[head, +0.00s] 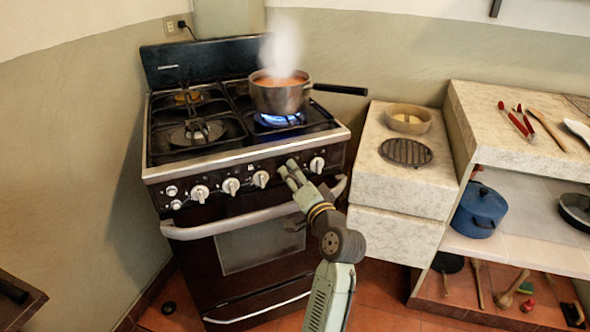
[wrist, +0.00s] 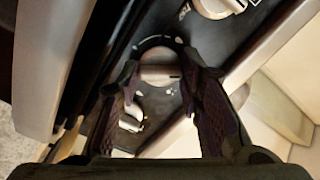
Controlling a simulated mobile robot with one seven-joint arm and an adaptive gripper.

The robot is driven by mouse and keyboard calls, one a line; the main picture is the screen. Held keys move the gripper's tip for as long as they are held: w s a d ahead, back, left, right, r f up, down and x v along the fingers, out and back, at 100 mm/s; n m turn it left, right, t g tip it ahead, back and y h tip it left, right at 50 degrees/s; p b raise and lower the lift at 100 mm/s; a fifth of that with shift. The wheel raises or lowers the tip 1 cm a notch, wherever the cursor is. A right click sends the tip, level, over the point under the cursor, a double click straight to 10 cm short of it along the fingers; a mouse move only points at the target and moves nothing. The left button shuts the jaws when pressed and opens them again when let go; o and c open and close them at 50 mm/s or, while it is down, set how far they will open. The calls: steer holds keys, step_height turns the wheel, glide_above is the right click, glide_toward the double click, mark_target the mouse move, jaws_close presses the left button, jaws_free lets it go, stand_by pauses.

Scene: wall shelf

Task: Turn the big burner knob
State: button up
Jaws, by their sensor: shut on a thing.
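The stove (head: 240,234) has a row of white knobs along its front panel. My gripper (head: 291,168) is at the right part of this row, just left of the rightmost knob (head: 317,164). In the wrist view, my gripper (wrist: 160,72) has one finger on each side of a burner knob (wrist: 158,74) and is shut on it. The head view hides most of this knob behind the fingers. Other knobs (head: 261,179) (head: 230,186) (head: 200,193) are to its left. I cannot tell by size which knob is the big one.
A steaming pot (head: 279,97) sits over a lit blue flame (head: 281,119); its black handle (head: 341,89) points right. The oven handle (head: 213,229) runs just below the knobs. A stone counter (head: 391,178) stands to the right.

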steer(key=shift+m+p, duration=2.55)
steer(key=shift+m, duration=0.75)
steer(key=o, duration=1.2)
steer(key=shift+c, duration=0.2)
steer(key=v, duration=1.2)
